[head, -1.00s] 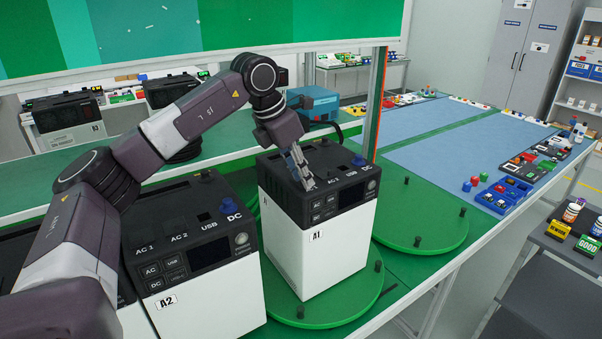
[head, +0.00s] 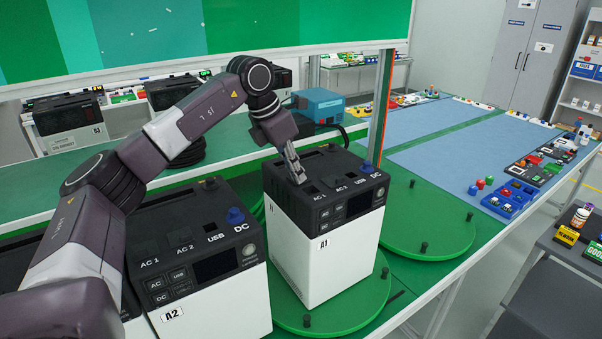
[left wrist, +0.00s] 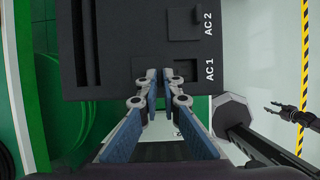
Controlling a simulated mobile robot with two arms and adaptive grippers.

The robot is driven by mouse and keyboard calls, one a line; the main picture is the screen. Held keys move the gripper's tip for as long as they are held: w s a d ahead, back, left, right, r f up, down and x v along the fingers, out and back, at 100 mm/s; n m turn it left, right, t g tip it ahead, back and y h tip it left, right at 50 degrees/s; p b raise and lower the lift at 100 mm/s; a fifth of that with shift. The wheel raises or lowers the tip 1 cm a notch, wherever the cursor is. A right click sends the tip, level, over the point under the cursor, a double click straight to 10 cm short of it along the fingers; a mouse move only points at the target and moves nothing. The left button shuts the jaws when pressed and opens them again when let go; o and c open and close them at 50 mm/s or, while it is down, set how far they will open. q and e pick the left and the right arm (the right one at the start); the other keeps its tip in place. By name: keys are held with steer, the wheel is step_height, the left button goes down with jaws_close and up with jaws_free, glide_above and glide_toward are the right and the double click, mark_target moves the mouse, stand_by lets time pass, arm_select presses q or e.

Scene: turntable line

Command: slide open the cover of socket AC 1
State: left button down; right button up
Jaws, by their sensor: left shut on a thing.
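Unit A1 (head: 322,250) is a white box with a black top. Its AC 1 socket (left wrist: 176,68) lies beside the AC 1 label in the left wrist view. My left gripper (head: 299,180) points down at the top of A1. Its fingertips (left wrist: 152,76) are closed together at the AC 1 cover, on the side away from the label. The cover's grip tab is hidden between them. A dark recess shows between the fingertips and the label. The AC 2 cover (left wrist: 185,25) sits next to its label. My right gripper (left wrist: 287,111) shows small at the right, fingers apart, away from A1.
A1 stands on a green turntable (head: 335,322) with dark pegs. Unit A2 (head: 225,300) stands close on its left, under my left arm. Another green turntable (head: 430,225) to the right is empty. A blue box (head: 318,105) stands behind.

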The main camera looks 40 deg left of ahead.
arm_select(q)
steer(key=shift+w+a, duration=0.15)
steer(key=shift+a, duration=0.35)
steer(key=shift+d+r, duration=0.1)
steer(key=shift+r, duration=0.05)
steer(key=shift+d, duration=0.2)
steer(key=c, duration=2.4)
jaws_free()
steer(key=shift+d, duration=0.1)
steer(key=shift+o, duration=1.4)
steer(key=shift+a, duration=0.2)
arm_select(e)
steer(key=shift+w+a, duration=0.1)
steer(key=shift+a, duration=0.05)
arm_select(q)
steer(key=shift+s+r, duration=0.2)
steer(key=shift+r, duration=0.15)
steer(key=v, duration=1.1)
arm_select(e)
steer(key=shift+a, duration=0.15)
arm_select(q)
steer(key=shift+s, duration=0.1)
